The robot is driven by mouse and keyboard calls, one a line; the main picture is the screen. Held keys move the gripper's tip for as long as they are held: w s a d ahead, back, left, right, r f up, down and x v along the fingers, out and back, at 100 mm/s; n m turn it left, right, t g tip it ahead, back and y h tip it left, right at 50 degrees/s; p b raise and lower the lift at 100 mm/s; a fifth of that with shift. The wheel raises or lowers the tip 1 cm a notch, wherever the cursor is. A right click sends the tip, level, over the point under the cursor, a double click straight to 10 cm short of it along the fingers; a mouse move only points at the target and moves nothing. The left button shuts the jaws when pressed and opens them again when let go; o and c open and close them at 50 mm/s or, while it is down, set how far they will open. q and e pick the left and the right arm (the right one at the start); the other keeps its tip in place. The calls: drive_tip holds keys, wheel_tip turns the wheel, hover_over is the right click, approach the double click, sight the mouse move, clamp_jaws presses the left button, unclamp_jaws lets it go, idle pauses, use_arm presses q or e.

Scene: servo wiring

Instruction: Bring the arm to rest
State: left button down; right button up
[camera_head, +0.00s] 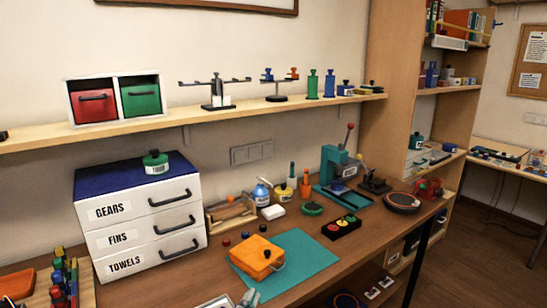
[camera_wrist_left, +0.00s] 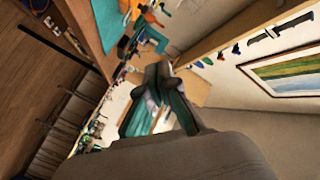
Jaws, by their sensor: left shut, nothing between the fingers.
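My left gripper (camera_head: 249,298) shows small at the bottom edge of the head view, in front of the teal mat (camera_head: 312,258). It is shut and holds nothing. In the left wrist view its fingers (camera_wrist_left: 158,75) show at the middle, close together, with the room tilted behind them. The rest of my left arm is mostly out of the head view. My right gripper is not in view.
A white drawer unit (camera_head: 149,250) stands left of the mat. A block with coloured buttons (camera_head: 341,227) and a teal press (camera_head: 332,165) stand behind and to the right. A wall shelf (camera_head: 187,125) runs above the bench. The mat's right part is clear.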

use_arm(q)
drive_tip(key=s+a+f+n+g+y, duration=0.3)
drive_tip(key=s+a+f+n+g, duration=0.25)
drive_tip(key=s+a+f, duration=0.6)
drive_tip(key=s+a+f+n+g, duration=0.2)
drive_tip(key=s+f+g, duration=0.2)
drive_tip(key=s, duration=0.3)
drive_tip(key=s+a+f+n+g, duration=0.1)
drive_tip(key=s+a+f+g, duration=0.2)
drive_tip(key=s, duration=0.5)
wheel_tip(320, 180, down, 29)
drive_tip(key=s+g+b, duration=0.2)
drive_tip(key=s+a+f+g+b, duration=0.1)
drive_tip(key=s+a+f, duration=0.1)
drive_tip(key=s+f, duration=1.4)
wheel_tip(320, 180, down, 2)
drive_tip(key=shift+f+y+b, duration=0.1)
drive_tip(key=shift+y+b, duration=0.25)
drive_tip(key=shift+y, duration=0.05)
drive_tip(key=shift+s+a, duration=0.1)
